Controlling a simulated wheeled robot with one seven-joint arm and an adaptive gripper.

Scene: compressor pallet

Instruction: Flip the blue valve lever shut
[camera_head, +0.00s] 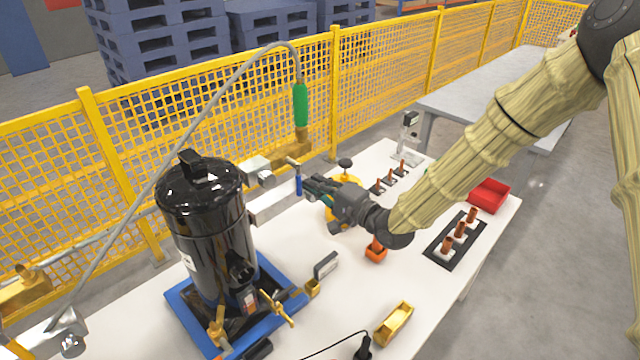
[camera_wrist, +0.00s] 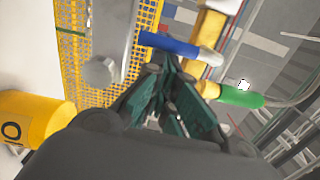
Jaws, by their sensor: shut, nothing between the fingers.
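The blue valve lever (camera_head: 298,184) hangs down from the pipe fitting (camera_head: 292,161) beside the brass valve body, left of my gripper. My gripper (camera_head: 309,186) is shut and empty, with its fingertips close to the lever's right side. In the wrist view the blue lever (camera_wrist: 170,45) lies just beyond the tips of my gripper (camera_wrist: 160,75). I cannot tell whether the fingers touch the lever.
A black tank (camera_head: 205,220) stands in a blue tray (camera_head: 190,318) at left. A green hose grip (camera_head: 300,104) rises above the brass fitting. A red bin (camera_head: 489,195), a black peg board (camera_head: 440,250) and a yellow bin (camera_head: 394,323) sit on the white table. A yellow fence (camera_head: 380,85) runs behind.

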